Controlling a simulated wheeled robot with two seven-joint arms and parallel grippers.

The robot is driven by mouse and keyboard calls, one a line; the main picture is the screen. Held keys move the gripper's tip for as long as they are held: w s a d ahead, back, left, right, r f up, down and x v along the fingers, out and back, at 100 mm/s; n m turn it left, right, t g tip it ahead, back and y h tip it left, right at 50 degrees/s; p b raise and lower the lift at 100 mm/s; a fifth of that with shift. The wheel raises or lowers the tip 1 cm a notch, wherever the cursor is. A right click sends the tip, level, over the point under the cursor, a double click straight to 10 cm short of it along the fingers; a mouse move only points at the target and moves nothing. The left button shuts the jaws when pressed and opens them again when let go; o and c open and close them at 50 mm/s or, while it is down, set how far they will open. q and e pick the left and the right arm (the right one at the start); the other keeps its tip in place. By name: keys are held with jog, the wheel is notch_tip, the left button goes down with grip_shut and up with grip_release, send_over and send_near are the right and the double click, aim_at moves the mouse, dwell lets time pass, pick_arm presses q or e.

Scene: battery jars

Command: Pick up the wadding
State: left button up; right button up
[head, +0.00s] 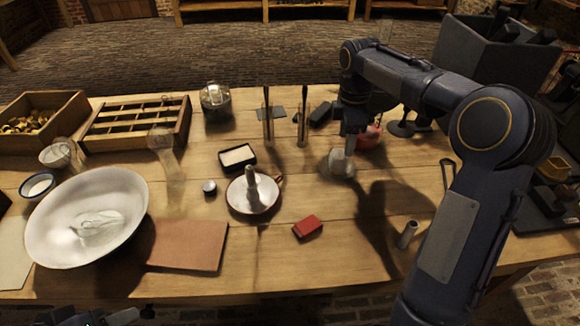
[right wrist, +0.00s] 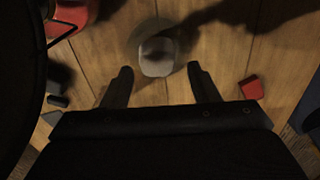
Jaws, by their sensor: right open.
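A pale, off-white rounded lump (head: 341,163), which looks like the wadding, sits on the table right of centre. In the right wrist view the lump (right wrist: 157,58) lies on or in front of a pale round shape; I cannot tell which. My right gripper (head: 349,147) points down just above it and partly hides it. In the right wrist view my right gripper (right wrist: 160,70) has its two fingers apart, with the lump between and just beyond the tips. Nothing is held. Dark parts of my left arm (head: 75,317) show at the bottom left edge; its jaws are not clear.
A red kettle-like thing (head: 370,137) stands close behind the right gripper. A red block (head: 307,227), a dish with an upright stub (head: 253,203) and a small metal tube (head: 407,234) stand nearer. A large white bowl (head: 88,180) is at left. Bare wood lies around the lump's front.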

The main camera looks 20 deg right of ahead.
aim_at(339, 153)
jog(key=shift+w+a+f, duration=0.35)
jog(key=shift+w+f, duration=0.05)
jog(key=shift+w+a+f, duration=0.15)
jog(key=shift+f, duration=0.15)
notch_tip(339, 153, down, 7)
jog(key=shift+f+b, duration=0.1)
jog(key=shift+b, duration=0.75)
pick_arm(q)
jog(key=shift+a+f, duration=0.4)
jog(key=shift+f, duration=0.45)
pick_arm(e)
jog(key=c, duration=0.8)
